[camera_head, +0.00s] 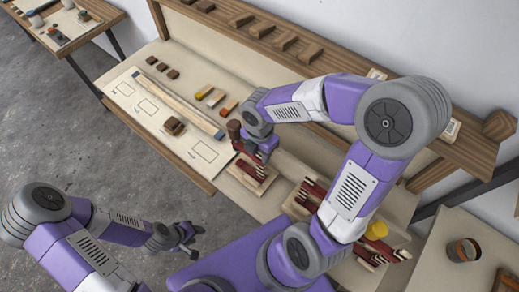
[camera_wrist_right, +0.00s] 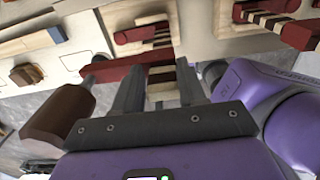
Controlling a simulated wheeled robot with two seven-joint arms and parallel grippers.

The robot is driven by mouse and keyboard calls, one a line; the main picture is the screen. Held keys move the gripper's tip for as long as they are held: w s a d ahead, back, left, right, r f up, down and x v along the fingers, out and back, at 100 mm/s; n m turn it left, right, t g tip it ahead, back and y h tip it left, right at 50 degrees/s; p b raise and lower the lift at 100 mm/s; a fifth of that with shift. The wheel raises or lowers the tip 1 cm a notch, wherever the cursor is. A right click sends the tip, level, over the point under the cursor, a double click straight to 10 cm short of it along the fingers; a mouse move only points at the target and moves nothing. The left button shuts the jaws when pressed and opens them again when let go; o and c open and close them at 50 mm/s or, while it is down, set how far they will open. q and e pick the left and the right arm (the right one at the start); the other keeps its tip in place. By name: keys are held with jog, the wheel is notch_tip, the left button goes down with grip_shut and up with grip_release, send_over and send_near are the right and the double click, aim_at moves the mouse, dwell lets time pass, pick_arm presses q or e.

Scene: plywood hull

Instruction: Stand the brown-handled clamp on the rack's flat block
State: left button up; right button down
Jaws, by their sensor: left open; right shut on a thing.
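My right gripper (camera_head: 262,152) is shut on the brown-handled clamp, whose brown handle (camera_head: 234,129) sticks out to the left. In the right wrist view the brown handle (camera_wrist_right: 60,115) is left of the fingers (camera_wrist_right: 160,90), and the clamp's dark red bar (camera_wrist_right: 112,72) crosses just beyond them. Below the gripper in the head view is a pale block (camera_head: 258,187) with dark red clamp parts over it; I cannot tell whether the held clamp touches it. My left gripper (camera_head: 184,240) is open and empty, off the bench's front.
More dark red clamps (camera_head: 312,194) sit on pale blocks to the right, one near a yellow handle (camera_head: 376,230). A long wooden strip (camera_head: 180,104), small brown blocks (camera_head: 173,126) and a marked white sheet (camera_head: 150,106) lie left. A back shelf (camera_head: 330,62) bounds the bench.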

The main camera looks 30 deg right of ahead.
jog(key=shift+w+f, duration=0.1)
jog(key=shift+f, duration=0.1)
jog(key=c, duration=0.6)
grip_release()
jog(key=shift+o, duration=0.2)
notch_tip(320, 180, up, 8)
jog(key=shift+f+p, duration=0.15)
jog(key=shift+p, duration=0.5)
